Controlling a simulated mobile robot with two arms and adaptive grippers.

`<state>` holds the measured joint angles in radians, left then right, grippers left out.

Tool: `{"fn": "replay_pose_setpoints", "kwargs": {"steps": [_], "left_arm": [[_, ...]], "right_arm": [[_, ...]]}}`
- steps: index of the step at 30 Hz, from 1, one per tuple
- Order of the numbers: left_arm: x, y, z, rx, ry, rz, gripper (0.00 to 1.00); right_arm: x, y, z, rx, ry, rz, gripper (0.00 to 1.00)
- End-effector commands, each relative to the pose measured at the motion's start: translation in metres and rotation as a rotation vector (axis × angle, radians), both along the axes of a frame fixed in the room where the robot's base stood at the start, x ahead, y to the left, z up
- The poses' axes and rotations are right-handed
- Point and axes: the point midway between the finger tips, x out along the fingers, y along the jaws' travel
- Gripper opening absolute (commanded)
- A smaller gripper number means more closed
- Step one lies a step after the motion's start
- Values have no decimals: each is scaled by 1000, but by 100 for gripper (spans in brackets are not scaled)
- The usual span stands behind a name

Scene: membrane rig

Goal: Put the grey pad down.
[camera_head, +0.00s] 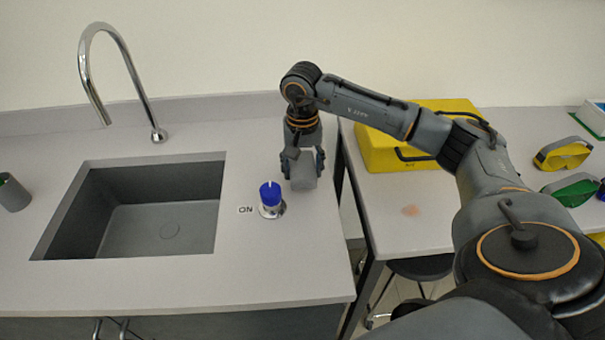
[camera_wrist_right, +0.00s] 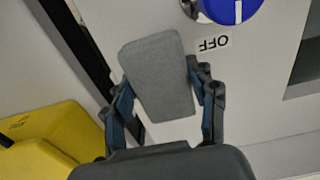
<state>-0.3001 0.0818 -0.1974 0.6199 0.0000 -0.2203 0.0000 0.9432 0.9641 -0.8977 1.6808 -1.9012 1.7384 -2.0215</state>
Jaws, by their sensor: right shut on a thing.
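The grey pad (camera_head: 303,172) is a small block with a rounded-corner face. My right gripper (camera_head: 303,158) is shut on it, with one finger at each side. In the right wrist view the grey pad (camera_wrist_right: 158,75) sits between the two fingers of the right gripper (camera_wrist_right: 166,100). The pad is over the sink counter (camera_head: 180,285) near its right edge, just right of the blue knob. I cannot tell whether its underside touches the counter. My left gripper is not in view.
A sink (camera_head: 160,215) with a tall faucet (camera_head: 130,75) lies left. Across a gap, the right table (camera_head: 400,225) holds a yellow case (camera_head: 385,150). The front counter is clear.

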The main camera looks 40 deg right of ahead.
Motion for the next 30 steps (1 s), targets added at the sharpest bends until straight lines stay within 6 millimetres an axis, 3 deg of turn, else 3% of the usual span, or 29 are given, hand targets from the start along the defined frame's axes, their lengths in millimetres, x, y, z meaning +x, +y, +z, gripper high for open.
{"fn": "replay_pose_setpoints", "kwargs": {"steps": [6, 17, 18, 21, 30], "left_arm": [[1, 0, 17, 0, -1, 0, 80], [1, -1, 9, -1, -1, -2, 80], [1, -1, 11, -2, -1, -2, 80], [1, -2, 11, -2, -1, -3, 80], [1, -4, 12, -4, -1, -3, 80]], "right_arm": [[-1, 0, -28, 1, 3, -1, 32], [-1, 0, -35, 0, 0, -1, 32], [0, 0, -33, 0, 0, -1, 63], [-1, 0, -33, 0, 0, -1, 80], [-1, 0, -32, 0, 0, -1, 80]]}}
